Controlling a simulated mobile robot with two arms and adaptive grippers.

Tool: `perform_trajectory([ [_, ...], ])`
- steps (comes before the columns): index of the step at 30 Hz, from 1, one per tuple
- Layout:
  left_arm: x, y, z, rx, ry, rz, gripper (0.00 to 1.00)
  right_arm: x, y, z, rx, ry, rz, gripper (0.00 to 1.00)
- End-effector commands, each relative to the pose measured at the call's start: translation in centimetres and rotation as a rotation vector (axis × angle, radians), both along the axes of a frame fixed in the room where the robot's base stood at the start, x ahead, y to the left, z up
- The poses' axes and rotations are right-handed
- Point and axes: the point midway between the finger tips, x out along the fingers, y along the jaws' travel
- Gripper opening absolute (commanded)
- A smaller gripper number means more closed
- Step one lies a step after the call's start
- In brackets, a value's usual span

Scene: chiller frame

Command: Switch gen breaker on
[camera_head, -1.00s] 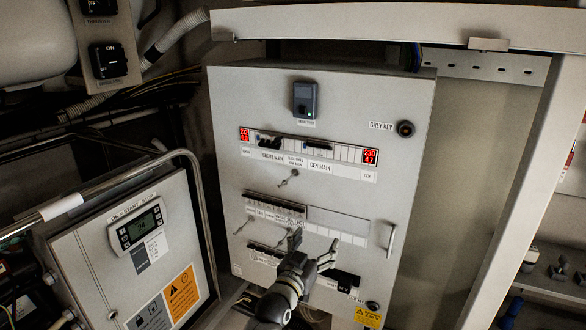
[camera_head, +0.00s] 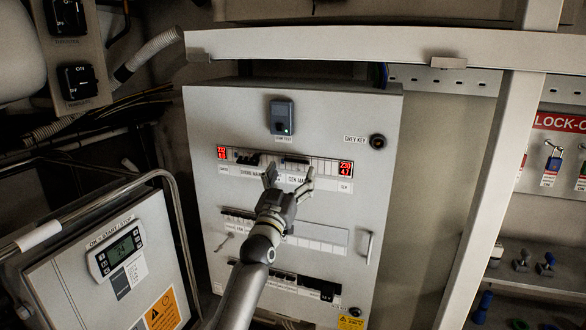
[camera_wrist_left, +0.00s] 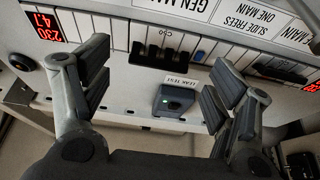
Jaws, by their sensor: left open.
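The gen main breaker (camera_head: 297,160) is a dark switch group in the upper row of the grey panel (camera_head: 215,125), above the "GEN MAIN" label. In the left wrist view, which sees the panel inverted, the gen breaker's black levers (camera_wrist_left: 160,53) lie between the finger directions. My left gripper (camera_head: 288,180) is open and empty, its fingers just below and in front of that row, partly covering the labels. Its spread fingers also show in the wrist view (camera_wrist_left: 160,88). I cannot tell whether the fingers touch the panel. My right gripper is not in view.
The shore main breaker (camera_head: 247,159) sits left in the same row, with red displays at both ends. A leak test unit (camera_head: 282,117) is above. A lower breaker row (camera_head: 320,236) and a panel handle (camera_head: 369,247) are below. A pale frame post (camera_head: 480,190) stands right.

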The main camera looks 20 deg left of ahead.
Motion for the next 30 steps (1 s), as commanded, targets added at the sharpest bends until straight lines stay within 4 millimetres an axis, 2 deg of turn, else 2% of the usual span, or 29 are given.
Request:
perform_trajectory([
  [6, 1.4, 0.0, 0.6, -0.001, 0.000, 0.000, 0.80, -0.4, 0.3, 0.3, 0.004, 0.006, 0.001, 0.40],
  [16, 1.6, 0.0, 0.6, -0.001, 0.001, 0.001, 0.80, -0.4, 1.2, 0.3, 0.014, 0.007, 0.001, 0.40],
  [27, 1.6, 0.0, 0.6, 0.000, 0.001, 0.000, 0.35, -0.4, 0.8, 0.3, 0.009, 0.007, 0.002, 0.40],
  [30, 1.6, 0.0, 0.7, 0.000, 0.002, 0.000, 0.34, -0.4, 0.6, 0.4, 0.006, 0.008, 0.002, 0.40],
])
